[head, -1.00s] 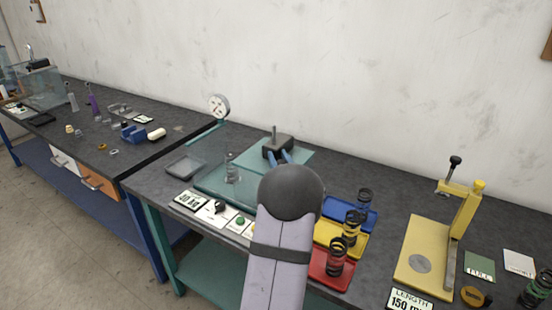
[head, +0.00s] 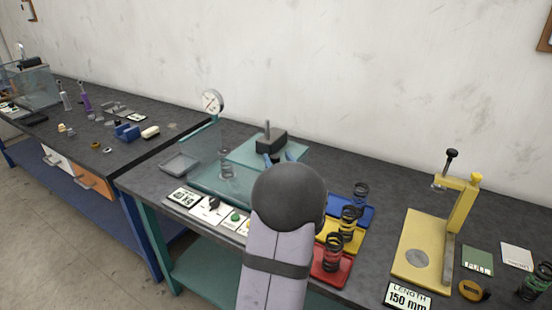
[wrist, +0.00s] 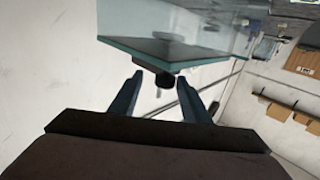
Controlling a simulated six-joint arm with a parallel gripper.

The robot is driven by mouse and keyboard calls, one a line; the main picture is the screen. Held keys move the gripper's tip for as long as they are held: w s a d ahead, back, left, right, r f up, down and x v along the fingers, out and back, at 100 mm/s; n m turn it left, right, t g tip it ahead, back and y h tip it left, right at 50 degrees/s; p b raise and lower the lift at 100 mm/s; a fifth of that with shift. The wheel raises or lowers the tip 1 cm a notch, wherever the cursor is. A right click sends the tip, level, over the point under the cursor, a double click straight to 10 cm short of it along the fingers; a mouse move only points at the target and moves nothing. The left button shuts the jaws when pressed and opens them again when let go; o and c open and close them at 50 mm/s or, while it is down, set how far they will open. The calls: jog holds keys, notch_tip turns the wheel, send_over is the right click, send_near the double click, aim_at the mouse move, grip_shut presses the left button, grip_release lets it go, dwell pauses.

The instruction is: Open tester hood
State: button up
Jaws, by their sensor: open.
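In the wrist view a clear panel with a teal edge (wrist: 160,50), apparently the hood, spans the top. In the head view my arm hides most of the gripper.
A dark block with an upright rod (head: 271,142) stands at the tester's back. Blue, yellow and red trays (head: 328,272) with springs lie right of my arm. A yellow length gauge (head: 408,240) stands farther right.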

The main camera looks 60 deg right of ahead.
jog(key=shift+v, duration=1.25)
jog(key=shift+r, duration=0.1)
jog(key=w+a+f+n+g+y+p, duration=0.1)
jog(key=w+a+f+n+g+y, duration=0.2)
jog(key=a, duration=0.5)
jog(key=w+a+f+n+y+p, duration=0.1)
jog(key=w+a+f+y, duration=0.15)
jog(key=w+a, duration=0.35)
jog(key=w+a+f+n+g+y+p, duration=0.1)
jog(key=w+a+f+n+g+y, duration=0.15)
jog(key=a, duration=0.65)
jog(key=s+a+f+g+y, duration=0.1)
jog(key=s+a, duration=0.3)
jog(key=a, duration=0.5)
jog(key=s+a+f+n+g+y, duration=0.1)
jog(key=s+a+f+g+y, duration=0.1)
jog(key=a, duration=0.7)
jog(key=s+a+f+n+g+y, duration=0.1)
jog(key=s+a+f+g, duration=0.3)
jog(key=s+a, duration=0.4)
jog(key=shift+a+y, duration=0.4)
jog(key=shift+a, duration=0.6)
